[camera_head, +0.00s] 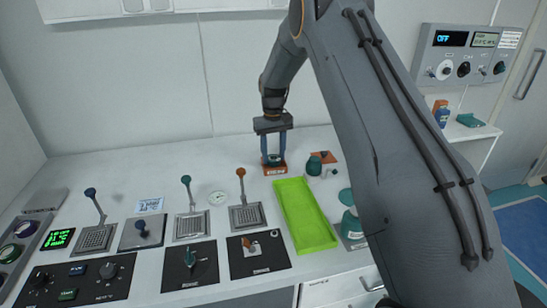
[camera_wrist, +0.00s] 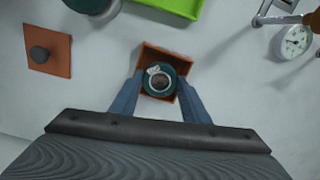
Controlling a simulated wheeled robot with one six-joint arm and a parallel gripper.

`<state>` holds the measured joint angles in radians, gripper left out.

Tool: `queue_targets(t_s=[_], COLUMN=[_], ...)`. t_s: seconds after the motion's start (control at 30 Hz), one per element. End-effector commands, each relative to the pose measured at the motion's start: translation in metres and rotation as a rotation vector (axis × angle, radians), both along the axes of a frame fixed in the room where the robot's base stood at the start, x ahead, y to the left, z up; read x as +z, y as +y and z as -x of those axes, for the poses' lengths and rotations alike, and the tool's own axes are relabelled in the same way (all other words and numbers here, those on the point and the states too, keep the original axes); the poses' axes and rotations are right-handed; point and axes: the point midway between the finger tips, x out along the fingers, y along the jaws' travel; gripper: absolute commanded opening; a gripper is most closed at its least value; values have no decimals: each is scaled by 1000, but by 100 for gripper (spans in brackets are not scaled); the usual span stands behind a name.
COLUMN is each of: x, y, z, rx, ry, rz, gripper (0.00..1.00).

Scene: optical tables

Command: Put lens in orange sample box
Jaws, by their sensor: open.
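The orange sample box (camera_head: 275,171) stands on the white bench behind the green tray. In the wrist view it is an open square box (camera_wrist: 149,52). A round teal piece with a grey centre, which looks like the lens (camera_wrist: 160,79), sits within the box's outline, and it also shows in the head view (camera_head: 274,159). My gripper (camera_head: 274,158) points straight down over the box. Its two blue fingers are open, one on each side of the lens in the wrist view (camera_wrist: 159,92). I cannot tell whether they touch it. The box's near side is partly hidden by my gripper.
An orange square lid (camera_wrist: 47,56) with a dark knob lies beside the box, near a teal jar (camera_head: 314,167). The bright green tray (camera_head: 305,215) is in front. Upright levers (camera_head: 241,186) and control panels (camera_head: 258,254) stand left. A round dial (camera_wrist: 293,42) lies nearby.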

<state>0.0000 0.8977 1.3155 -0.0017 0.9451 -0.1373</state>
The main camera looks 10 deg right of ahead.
Motion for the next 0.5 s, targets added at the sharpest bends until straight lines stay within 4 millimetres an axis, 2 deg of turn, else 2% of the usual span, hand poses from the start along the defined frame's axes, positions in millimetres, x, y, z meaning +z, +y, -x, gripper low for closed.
queue_targets(t_s=[0.2,0.4,0.5], x=[56,89,98], y=[-1,0,0], z=[7,9,9], rx=[-3,-3,-3], ry=[-18,-19,-18], rz=[0,-2,-1], gripper=[60,60,60])
